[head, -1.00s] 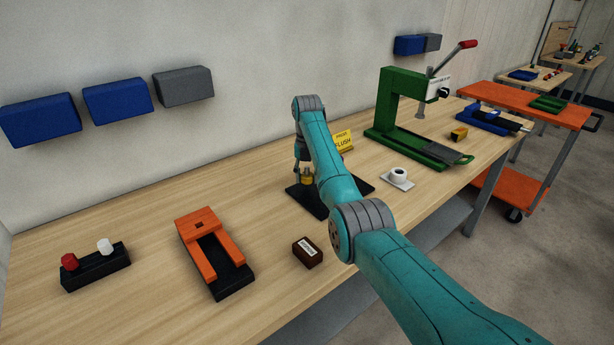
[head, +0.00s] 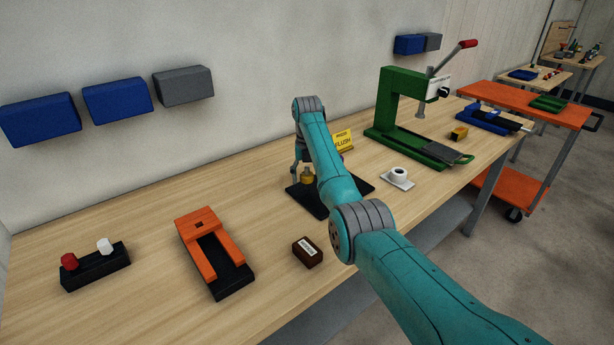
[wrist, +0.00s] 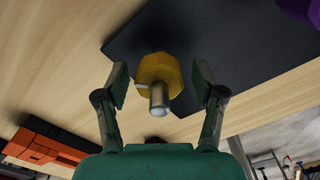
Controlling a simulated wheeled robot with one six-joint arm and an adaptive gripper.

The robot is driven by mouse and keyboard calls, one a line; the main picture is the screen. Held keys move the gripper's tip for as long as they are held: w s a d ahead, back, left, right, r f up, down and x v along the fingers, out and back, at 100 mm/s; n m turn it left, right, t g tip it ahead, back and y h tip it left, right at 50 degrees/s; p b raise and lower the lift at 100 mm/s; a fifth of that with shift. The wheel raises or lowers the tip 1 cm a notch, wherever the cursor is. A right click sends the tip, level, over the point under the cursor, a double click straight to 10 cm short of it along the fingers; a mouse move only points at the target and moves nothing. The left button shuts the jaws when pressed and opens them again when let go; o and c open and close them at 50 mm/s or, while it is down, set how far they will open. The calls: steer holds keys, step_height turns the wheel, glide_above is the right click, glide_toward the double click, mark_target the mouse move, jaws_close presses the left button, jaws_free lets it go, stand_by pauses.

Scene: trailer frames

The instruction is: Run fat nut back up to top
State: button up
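The fat nut is the yellow faceted nut (wrist: 150,68) on a grey metal stud (wrist: 158,98) in the wrist view. It also shows as a small yellow shape (head: 307,178) under my wrist in the head view, above a black base plate (head: 355,186). My gripper (wrist: 160,84) is open, with one finger on each side of the nut and a narrow gap visible on both sides. The nut's height along the stud is hard to judge, and my arm covers part of the plate in the head view.
A yellow sign (head: 344,141) stands just behind the plate. A green press (head: 390,110) and a white holder with a ring (head: 398,177) are to the right. A dark labelled block (head: 307,252) and an orange fixture (head: 198,222) lie nearer.

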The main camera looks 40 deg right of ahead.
steer(key=shift+r, duration=0.2)
step_height(320, 180, up, 7)
steer(key=shift+r, duration=0.15)
stand_by(0.4)
